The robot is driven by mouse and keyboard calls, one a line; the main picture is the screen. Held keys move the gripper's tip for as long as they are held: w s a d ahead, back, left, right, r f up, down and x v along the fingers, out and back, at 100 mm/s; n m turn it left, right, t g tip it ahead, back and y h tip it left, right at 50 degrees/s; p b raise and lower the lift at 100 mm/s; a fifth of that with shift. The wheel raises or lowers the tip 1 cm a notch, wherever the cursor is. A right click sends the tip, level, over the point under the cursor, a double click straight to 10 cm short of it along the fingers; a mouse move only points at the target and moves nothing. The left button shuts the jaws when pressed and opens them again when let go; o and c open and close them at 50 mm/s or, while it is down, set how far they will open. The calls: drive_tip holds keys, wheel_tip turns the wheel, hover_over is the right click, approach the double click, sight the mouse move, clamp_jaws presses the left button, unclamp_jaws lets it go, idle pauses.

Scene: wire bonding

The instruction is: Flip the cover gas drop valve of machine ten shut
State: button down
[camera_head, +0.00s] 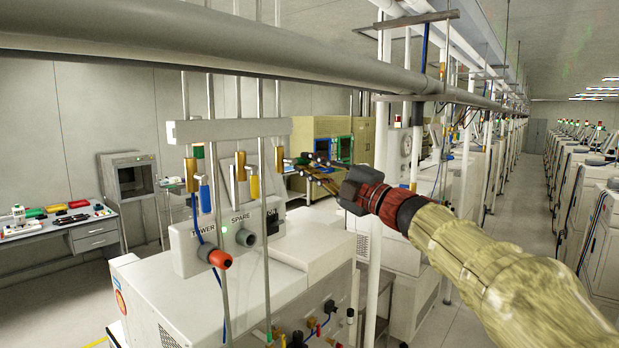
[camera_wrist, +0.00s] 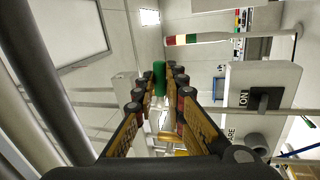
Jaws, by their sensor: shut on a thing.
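My gripper (camera_head: 300,163) is at the right end of the row of drop valves under the pale crossbar (camera_head: 230,130). In the wrist view its fingers (camera_wrist: 159,88) are shut on a green valve handle (camera_wrist: 159,72). A brass-coloured part (camera_wrist: 172,138) shows between the fingers. Other valves have a green handle (camera_head: 198,152) pointing up, and a blue handle (camera_head: 205,197) and a yellow handle (camera_head: 254,187) pointing down. I cannot read a cover gas label.
Below the valves is a white socket box (camera_head: 190,245) marked TOWER, SPARE and ION, with a red plug (camera_head: 220,259). Thin vertical pipes pass close to the valves. A thick grey pipe (camera_head: 300,65) runs overhead. A white post (camera_head: 376,230) stands under my wrist.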

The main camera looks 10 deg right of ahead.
drive_tip(key=shift+n+b, duration=0.3)
drive_tip(key=shift+n, duration=0.4)
drive_tip(key=shift+r+g, duration=0.15)
drive_tip(key=shift+g, duration=0.15)
drive_tip(key=c, duration=1.8)
unclamp_jaws()
drive_tip(key=v, duration=1.2)
